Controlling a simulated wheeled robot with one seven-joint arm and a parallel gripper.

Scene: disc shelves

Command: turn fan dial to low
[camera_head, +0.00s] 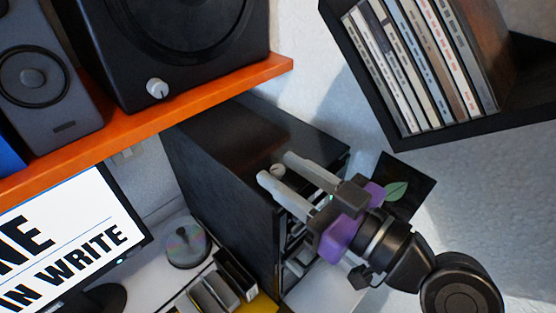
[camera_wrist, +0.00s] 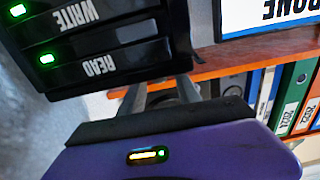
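A pale round dial (camera_head: 158,88) with a dark pointer line sits on the front of a black box (camera_head: 110,60) with a large round face, on the orange shelf; the pictures do not show for certain that this is the fan. A second small pale knob (camera_head: 278,170) shows at the black tower's top, between my fingertips in the picture; I cannot tell whether they touch it. My gripper (camera_head: 279,168) has its two grey fingers apart, in front of the tower (camera_head: 225,190). In the wrist view the fingers (camera_wrist: 160,95) are also apart, with nothing clearly held. Dial labels are unreadable.
The orange shelf (camera_head: 200,95) juts out above the tower. A dark wall box (camera_head: 400,142) with several disc cases hangs at upper right. A monitor (camera_head: 75,240) and a disc stack (camera_head: 187,243) stand at lower left. Binders (camera_wrist: 290,95) show in the wrist view.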

